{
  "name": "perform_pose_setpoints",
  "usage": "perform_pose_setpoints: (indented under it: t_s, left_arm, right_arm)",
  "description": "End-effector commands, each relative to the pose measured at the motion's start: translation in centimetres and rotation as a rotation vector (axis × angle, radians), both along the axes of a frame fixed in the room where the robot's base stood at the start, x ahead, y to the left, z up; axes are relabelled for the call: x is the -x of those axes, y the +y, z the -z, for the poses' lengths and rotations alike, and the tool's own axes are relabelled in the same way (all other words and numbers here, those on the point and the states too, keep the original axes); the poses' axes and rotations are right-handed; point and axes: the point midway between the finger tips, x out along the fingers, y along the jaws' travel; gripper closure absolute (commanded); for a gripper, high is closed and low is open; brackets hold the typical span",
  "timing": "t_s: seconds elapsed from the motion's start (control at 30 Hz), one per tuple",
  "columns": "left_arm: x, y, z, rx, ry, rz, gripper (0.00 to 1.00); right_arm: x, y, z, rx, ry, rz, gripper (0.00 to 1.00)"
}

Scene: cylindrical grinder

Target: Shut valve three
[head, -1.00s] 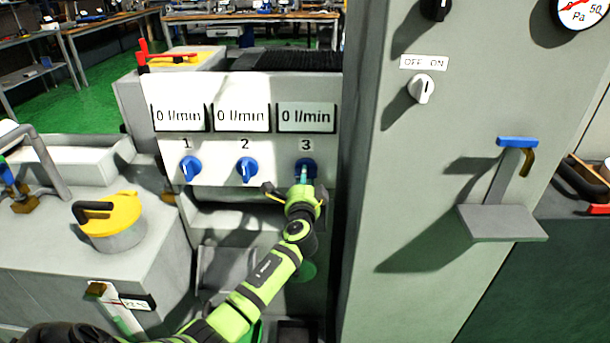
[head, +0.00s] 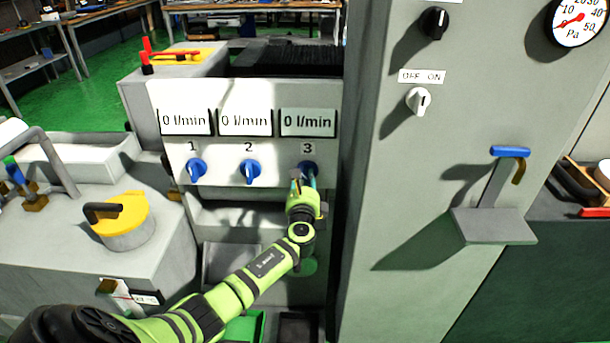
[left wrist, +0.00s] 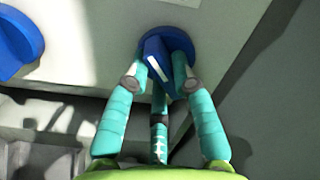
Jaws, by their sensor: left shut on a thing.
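Valve three is a blue round knob (head: 308,168) under the label 3 on the grey panel, partly hidden by my gripper. In the left wrist view the knob (left wrist: 157,55) has a raised bar with a white mark, tilted there. My left gripper (head: 304,182) reaches up to it from below; in the left wrist view its teal fingers (left wrist: 157,78) are shut on either side of the bar. The display above valve three (head: 307,122) reads 0 l/min. My right gripper is not in view.
Blue valve one (head: 196,168) and valve two (head: 249,171) sit to the left, under displays also reading 0 l/min. A grey cabinet with an OFF/ON switch (head: 418,100) and a blue-handled lever (head: 510,152) stands close on the right. A yellow-lidded container (head: 122,220) is at left.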

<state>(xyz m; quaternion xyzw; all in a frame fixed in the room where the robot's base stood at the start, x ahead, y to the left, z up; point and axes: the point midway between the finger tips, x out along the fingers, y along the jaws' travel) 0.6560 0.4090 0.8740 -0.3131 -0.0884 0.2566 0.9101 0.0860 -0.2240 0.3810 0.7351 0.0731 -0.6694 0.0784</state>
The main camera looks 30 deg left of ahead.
Motion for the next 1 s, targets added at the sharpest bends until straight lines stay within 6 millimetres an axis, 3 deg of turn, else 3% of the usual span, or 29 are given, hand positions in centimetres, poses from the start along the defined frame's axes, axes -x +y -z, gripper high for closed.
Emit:
perform_pose_setpoints:
  t_s: [0.5, 1.0]
  left_arm:
    - [0.0, 0.0, -0.5, -0.392, 0.241, -0.001, 1.0]
    - [-0.1, 0.0, -0.5, -0.569, 0.348, -0.001, 1.0]
  right_arm:
    - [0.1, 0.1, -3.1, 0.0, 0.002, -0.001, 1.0]
    - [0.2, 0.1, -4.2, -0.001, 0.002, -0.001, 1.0]
